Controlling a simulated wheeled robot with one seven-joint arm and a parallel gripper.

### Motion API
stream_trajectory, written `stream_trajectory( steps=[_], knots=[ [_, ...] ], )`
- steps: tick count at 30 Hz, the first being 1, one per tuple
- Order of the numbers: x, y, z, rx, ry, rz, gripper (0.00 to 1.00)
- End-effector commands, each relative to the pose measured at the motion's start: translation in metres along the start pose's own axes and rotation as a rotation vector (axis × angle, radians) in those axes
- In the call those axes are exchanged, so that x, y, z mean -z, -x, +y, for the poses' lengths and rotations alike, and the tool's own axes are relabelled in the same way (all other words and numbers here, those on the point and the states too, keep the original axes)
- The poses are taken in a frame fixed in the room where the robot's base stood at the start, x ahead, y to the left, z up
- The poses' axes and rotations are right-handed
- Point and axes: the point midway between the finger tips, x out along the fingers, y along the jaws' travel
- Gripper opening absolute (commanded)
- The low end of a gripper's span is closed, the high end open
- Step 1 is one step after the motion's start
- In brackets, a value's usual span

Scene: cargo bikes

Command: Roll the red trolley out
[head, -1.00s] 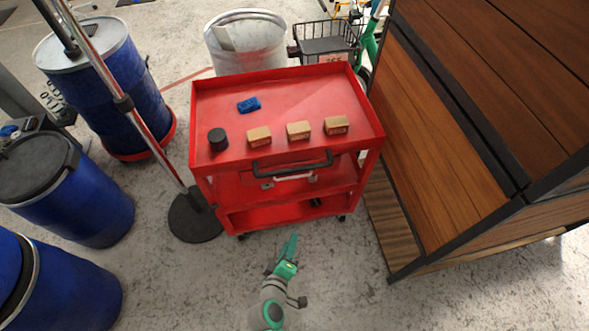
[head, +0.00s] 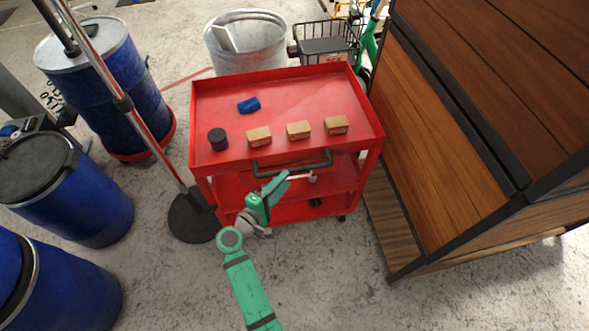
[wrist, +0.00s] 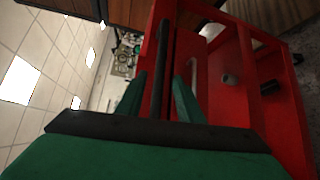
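The red trolley (head: 310,95) stands upright between a thin metal stand and a wooden-panelled cabinet. Its black handle (head: 292,166) is on the side facing me. My gripper (head: 280,180) is just in front of and below the handle. In the wrist view, the two green fingers of my gripper (wrist: 160,82) are apart, with the black handle bar (wrist: 162,62) seen between them. I cannot tell whether they touch it. On the trolley top are a blue object (head: 248,105), a black cylinder (head: 217,139) and three tan boxes (head: 298,130).
The metal stand (head: 134,115) with a round black base is close on the left, with blue drums (head: 85,190) beyond it. The wooden cabinet (head: 450,150) is close on the right. A metal bin (head: 247,45) is behind. The floor in front is clear.

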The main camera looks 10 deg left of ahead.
Motion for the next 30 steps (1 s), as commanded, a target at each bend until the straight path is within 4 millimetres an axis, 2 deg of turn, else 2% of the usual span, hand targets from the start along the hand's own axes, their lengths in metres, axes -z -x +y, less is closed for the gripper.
stream_trajectory(
  steps=[6,12,18,25,30],
  knots=[
    [0.0,-0.04,0.001,0.0,-0.001,0.0,0.34],
    [0.0,-0.064,0.001,0.0,-0.002,0.0,0.34],
    [0.0,-0.072,0.0,0.001,-0.001,0.002,0.34],
    [0.0,-0.073,0.0,0.001,-0.002,0.002,0.34],
    [0.0,-0.073,0.0,0.001,-0.002,0.002,0.0]
  ],
)
